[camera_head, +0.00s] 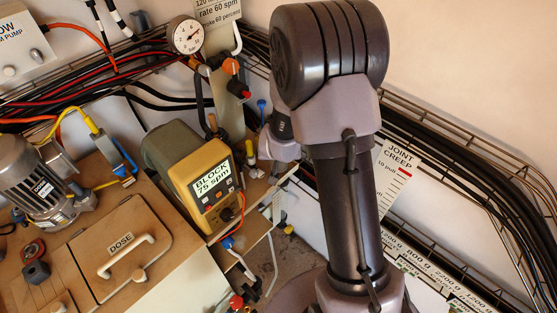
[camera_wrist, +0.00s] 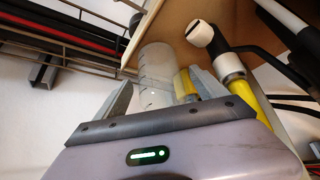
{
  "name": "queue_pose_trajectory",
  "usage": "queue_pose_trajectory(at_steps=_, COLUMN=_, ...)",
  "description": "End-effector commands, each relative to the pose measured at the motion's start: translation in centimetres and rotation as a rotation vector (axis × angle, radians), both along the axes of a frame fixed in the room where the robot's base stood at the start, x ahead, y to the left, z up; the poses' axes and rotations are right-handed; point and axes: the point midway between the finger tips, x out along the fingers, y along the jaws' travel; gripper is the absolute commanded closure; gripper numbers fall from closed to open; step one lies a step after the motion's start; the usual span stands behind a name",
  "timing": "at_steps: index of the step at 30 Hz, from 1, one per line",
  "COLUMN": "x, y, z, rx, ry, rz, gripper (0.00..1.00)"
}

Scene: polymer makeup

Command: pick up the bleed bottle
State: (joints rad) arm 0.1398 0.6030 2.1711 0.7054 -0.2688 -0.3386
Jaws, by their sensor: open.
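A clear graduated cylinder (camera_wrist: 154,72), which I take to be the bleed bottle, shows in the wrist view between the two grey fingers of my gripper (camera_wrist: 160,92). The fingers are spread, one on each side of it. I cannot tell whether either finger touches it. A yellow part (camera_wrist: 186,84) shows beside the cylinder near the right finger. In the head view my arm hides most of this spot, and I cannot make out the fingertips or the bottle clearly.
A yellow-fronted pump (camera_head: 205,185) reading "BLOCK 75 spm" stands left of my arm. A pressure gauge (camera_head: 187,36) is above it. A wire cable tray (camera_head: 480,170) runs along the right wall. In the wrist view, a white-capped yellow fitting (camera_wrist: 228,62) is close right of my gripper.

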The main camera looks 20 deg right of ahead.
Motion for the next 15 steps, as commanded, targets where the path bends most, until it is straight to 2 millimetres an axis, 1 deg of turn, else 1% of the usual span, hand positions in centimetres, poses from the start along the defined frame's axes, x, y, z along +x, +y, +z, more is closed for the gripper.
queue_pose_trajectory(at_steps=1, x=0.37, y=-0.15, z=-1.19, rx=0.0, ry=0.0, rz=0.0, gripper=0.18)
queue_pose_trajectory(at_steps=3, x=0.78, y=-0.31, z=-1.7, rx=0.0, ry=0.0, rz=0.001, gripper=0.18)
queue_pose_trajectory(at_steps=10, x=0.92, y=-0.36, z=-1.55, rx=-0.001, ry=-0.001, rz=0.002, gripper=0.18)
queue_pose_trajectory(at_steps=14, x=0.9, y=-0.36, z=-1.55, rx=0.0, ry=0.0, rz=0.001, gripper=0.44)
queue_pose_trajectory(at_steps=15, x=0.9, y=-0.36, z=-1.55, rx=0.0, ry=0.0, rz=0.001, gripper=0.52)
